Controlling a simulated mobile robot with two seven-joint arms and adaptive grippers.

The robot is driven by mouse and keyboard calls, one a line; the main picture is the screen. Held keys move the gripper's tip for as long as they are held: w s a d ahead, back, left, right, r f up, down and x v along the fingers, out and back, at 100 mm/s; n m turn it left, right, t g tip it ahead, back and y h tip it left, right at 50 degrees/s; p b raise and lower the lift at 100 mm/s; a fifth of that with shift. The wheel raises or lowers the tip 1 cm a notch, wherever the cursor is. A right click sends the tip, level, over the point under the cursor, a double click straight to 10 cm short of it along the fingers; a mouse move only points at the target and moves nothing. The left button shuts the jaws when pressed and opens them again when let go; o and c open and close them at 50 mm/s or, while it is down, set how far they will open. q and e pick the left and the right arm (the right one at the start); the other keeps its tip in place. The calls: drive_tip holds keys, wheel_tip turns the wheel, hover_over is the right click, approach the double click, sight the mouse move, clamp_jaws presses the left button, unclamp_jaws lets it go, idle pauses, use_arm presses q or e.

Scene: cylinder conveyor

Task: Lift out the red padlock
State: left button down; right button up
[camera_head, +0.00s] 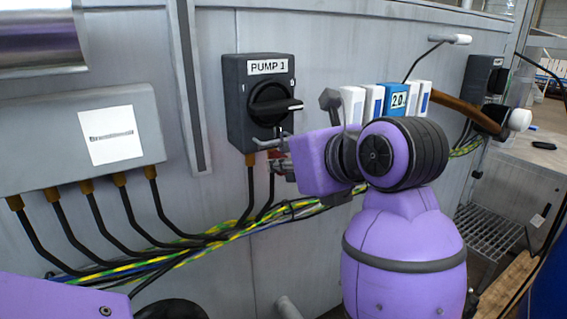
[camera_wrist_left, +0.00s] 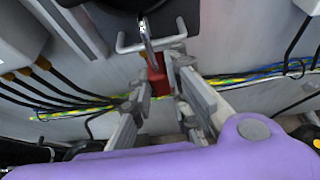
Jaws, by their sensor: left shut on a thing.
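The red padlock (camera_wrist_left: 157,80) hangs below the dark switch box in the left wrist view, its metal shackle (camera_wrist_left: 147,38) upright at a pale metal bar. In the head view only a little of the padlock's red (camera_head: 277,160) shows, partly hidden by my gripper. My left gripper (camera_wrist_left: 160,92) is shut on the padlock, one finger on each side of its body. In the head view this gripper (camera_head: 283,168) is just under the PUMP 1 switch (camera_head: 262,100). The switch's black knob has its handle pointing right. Whether the shackle is still through the bar I cannot tell. My right gripper is not in view.
A grey junction box (camera_head: 85,140) is at the left, with black cables running down to a yellow-green cable bundle (camera_head: 235,232). White and blue modules (camera_head: 398,98) and a wooden-handled hammer (camera_head: 465,112) are right of the switch, behind my arm.

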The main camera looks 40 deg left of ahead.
sight(283, 154)
use_arm(q)
drive_tip(key=shift+s+d+r+t, duration=0.2)
drive_tip(key=shift+d+r, duration=0.35)
drive_tip(key=shift+r, duration=0.1)
drive_tip(key=shift+s+d+r+t, duration=0.15)
drive_tip(key=shift+d+r+t, duration=0.05)
drive_tip(key=shift+d+r, duration=0.4)
drive_tip(key=shift+s+d+f+b, duration=0.1)
drive_tip(key=shift+s+d, duration=0.25)
drive_tip(key=shift+d, duration=0.3)
drive_tip(key=shift+s+d+f+b, duration=0.15)
drive_tip(key=shift+s+d, duration=0.15)
drive_tip(key=shift+d, duration=0.4)
drive_tip(key=shift+s+d+b, duration=0.1)
drive_tip(key=shift+s+d, duration=0.25)
drive_tip(key=shift+d, duration=0.3)
